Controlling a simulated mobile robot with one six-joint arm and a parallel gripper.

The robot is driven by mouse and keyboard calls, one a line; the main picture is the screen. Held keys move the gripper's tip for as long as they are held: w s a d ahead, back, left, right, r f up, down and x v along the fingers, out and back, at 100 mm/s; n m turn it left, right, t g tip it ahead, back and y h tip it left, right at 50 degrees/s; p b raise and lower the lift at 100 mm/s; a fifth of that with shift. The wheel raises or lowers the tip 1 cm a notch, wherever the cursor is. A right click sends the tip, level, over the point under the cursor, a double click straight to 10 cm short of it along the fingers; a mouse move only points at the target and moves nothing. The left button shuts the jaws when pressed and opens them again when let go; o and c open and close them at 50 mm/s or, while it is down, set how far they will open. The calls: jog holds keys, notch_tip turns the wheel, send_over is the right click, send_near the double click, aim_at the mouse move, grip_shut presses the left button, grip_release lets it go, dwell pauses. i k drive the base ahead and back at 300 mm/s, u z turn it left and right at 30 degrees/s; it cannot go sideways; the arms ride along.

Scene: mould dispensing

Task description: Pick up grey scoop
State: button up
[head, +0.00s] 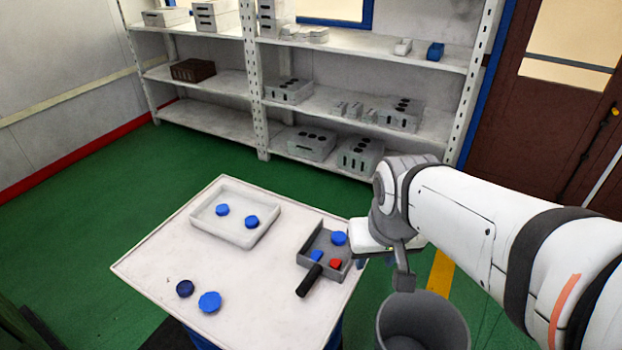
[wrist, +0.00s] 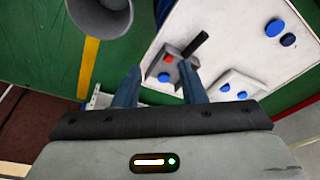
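The grey scoop (head: 322,240) lies on the right part of the white table, its black handle (head: 309,281) pointing toward the front. It holds blue pieces (head: 338,238) and a red piece (head: 335,263). In the wrist view the scoop (wrist: 179,68) appears beyond my fingers, with its black handle (wrist: 194,45) to the upper right. My gripper (wrist: 160,67) is open, with nothing between its fingers. In the head view my gripper (head: 403,278) is to the right of the scoop, past the table's right edge and apart from it. One finger is hard to make out there.
A white tray (head: 225,234) with two blue pieces stands at the back of the table (head: 250,290). Two blue pieces (head: 209,302) lie at the front left. A grey bin (head: 425,325) stands right of the table. Shelves (head: 225,85) with boxes line the back.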

aim_at(320, 238)
jog(key=k, duration=0.4)
jog(key=z, duration=2.25)
jog(key=k, duration=1.7)
jog(key=u, duration=2.05)
jog(key=i, duration=1)
jog(key=u, duration=0.1)
